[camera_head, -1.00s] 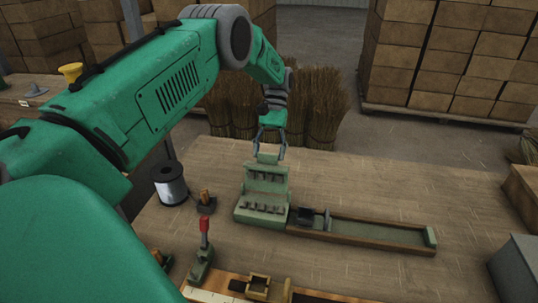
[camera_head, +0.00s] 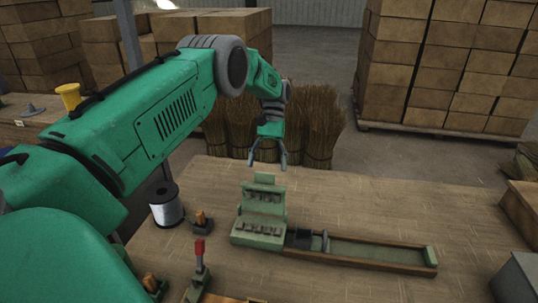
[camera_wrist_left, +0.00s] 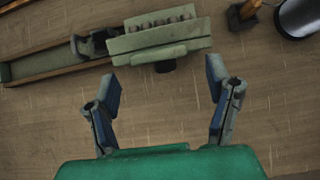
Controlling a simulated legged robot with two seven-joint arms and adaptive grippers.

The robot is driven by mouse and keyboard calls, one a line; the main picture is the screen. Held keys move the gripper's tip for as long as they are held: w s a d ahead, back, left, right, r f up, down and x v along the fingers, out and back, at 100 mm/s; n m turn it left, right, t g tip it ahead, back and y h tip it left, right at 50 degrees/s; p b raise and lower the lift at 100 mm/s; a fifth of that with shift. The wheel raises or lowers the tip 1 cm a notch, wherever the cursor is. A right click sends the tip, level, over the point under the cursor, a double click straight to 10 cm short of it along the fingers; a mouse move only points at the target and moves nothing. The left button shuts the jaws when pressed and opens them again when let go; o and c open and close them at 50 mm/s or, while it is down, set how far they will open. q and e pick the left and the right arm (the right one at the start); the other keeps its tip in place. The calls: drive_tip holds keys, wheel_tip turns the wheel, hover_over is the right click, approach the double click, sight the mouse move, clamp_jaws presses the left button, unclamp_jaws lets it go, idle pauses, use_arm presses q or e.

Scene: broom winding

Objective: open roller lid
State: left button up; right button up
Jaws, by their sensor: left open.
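The green roller box stands on the table with its lid (camera_head: 262,204) tilted up and back, and a row of rollers shows in its lower part (camera_head: 258,231). In the left wrist view the box (camera_wrist_left: 160,38) is at the top, with the raised lid's edge toward me. My left gripper (camera_head: 268,160) is open and empty, behind and above the lid, apart from it. In the left wrist view its two fingers (camera_wrist_left: 160,88) are spread with bare table between them. My right gripper is not in view.
A long wooden tray (camera_head: 370,252) with a dark block runs right from the box. A wire spool (camera_head: 167,206), a wooden-handled piece (camera_head: 200,221) and a red-handled lever (camera_head: 198,262) stand at left. Straw bundles (camera_head: 320,125) stand behind the table. The table's right middle is clear.

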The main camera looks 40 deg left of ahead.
use_arm(q)
drive_tip(key=shift+v, duration=2.25)
drive_tip(key=shift+w+f, duration=0.15)
drive_tip(key=shift+w, duration=0.05)
